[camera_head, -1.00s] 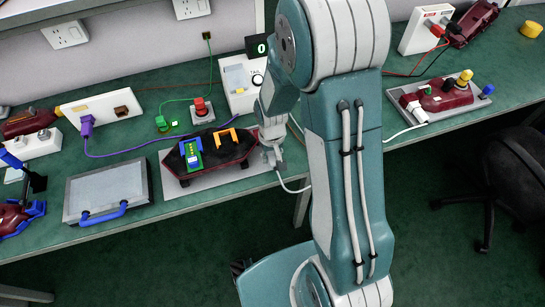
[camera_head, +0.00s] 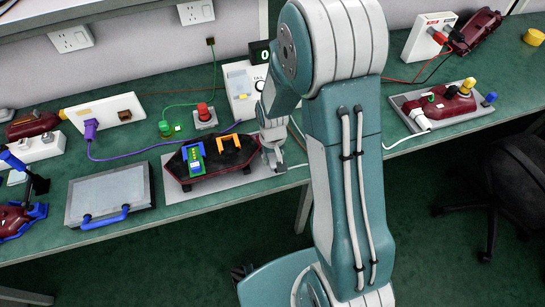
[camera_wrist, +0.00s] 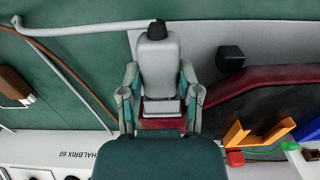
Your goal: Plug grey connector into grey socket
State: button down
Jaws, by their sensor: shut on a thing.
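My gripper (camera_wrist: 162,98) is shut on the grey connector (camera_wrist: 160,68), a light grey block with a black end, in the wrist view. In the head view my gripper (camera_head: 273,153) is at the right end of the dark red and black tail lamp (camera_head: 228,160), which lies on a grey plate (camera_head: 180,207). Part of the lamp's dark red body (camera_wrist: 270,76) shows to the right of the connector in the wrist view, and a dark red part shows just behind it. I cannot make out the grey socket. Whether the connector touches the lamp is unclear.
A green piece (camera_head: 194,160) and an orange bracket (camera_head: 229,150) stand on the lamp. A white box (camera_head: 240,90) is behind my gripper. A grey case (camera_head: 108,190) lies at left. A small black post (camera_wrist: 230,58) is right of the connector.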

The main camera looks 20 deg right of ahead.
jog(key=shift+c, duration=1.1)
grip_release()
notch_tip(320, 180, up, 12)
jog(key=shift+w, duration=0.15)
jog(key=s+r+t, duration=0.5)
jog(key=s+r, duration=1.2)
jog(key=shift+s+t, duration=0.2)
jog(key=shift+t, duration=0.2)
